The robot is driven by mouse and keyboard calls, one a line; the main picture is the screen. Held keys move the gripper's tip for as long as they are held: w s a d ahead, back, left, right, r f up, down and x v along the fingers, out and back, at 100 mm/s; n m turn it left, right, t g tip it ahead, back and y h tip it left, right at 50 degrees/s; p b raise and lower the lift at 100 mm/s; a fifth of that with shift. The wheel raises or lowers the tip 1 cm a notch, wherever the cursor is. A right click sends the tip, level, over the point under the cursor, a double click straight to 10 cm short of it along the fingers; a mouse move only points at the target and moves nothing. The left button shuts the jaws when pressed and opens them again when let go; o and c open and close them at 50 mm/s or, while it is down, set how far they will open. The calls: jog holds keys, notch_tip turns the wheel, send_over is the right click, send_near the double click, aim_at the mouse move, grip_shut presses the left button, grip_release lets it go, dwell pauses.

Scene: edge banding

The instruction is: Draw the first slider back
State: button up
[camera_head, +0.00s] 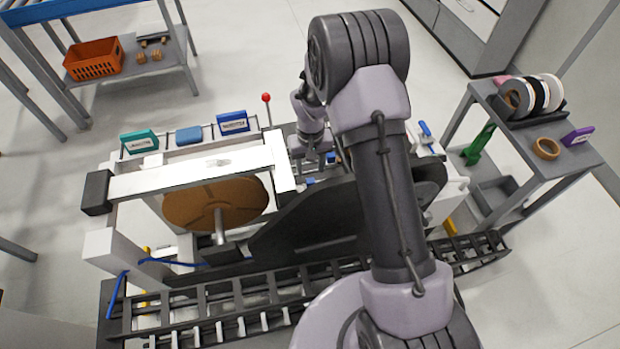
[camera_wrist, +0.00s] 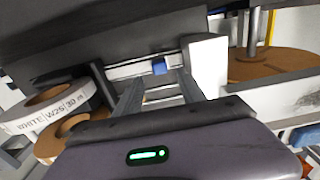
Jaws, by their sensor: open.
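A small blue block (camera_wrist: 160,67) sits on a pale horizontal bar (camera_wrist: 128,70) in the wrist view; it looks like the slider's knob. My gripper (camera_wrist: 157,88) is open, its two fingers pointing toward that bar. The blue block lies between the fingertips in the picture, and I see no finger touching it. I cannot tell the remaining distance. In the head view a small blue part (camera_head: 333,158) shows beside my wrist on the machine. The gripper's fingertips are largely hidden there by my arm.
A brown reel (camera_head: 215,203) stands at the machine's front left, below a white beam (camera_head: 180,178). A dark sloping plate (camera_head: 310,225) lies close to my arm. Banding rolls (camera_head: 530,95) sit on the right side table, and a white-labelled roll (camera_wrist: 45,105) shows in the wrist view.

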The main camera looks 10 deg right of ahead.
aim_at(311, 180)
notch_tip(311, 180, down, 6)
jog(key=shift+f+b, duration=0.1)
jog(key=shift+b, duration=0.35)
grip_shut()
dwell(1.2)
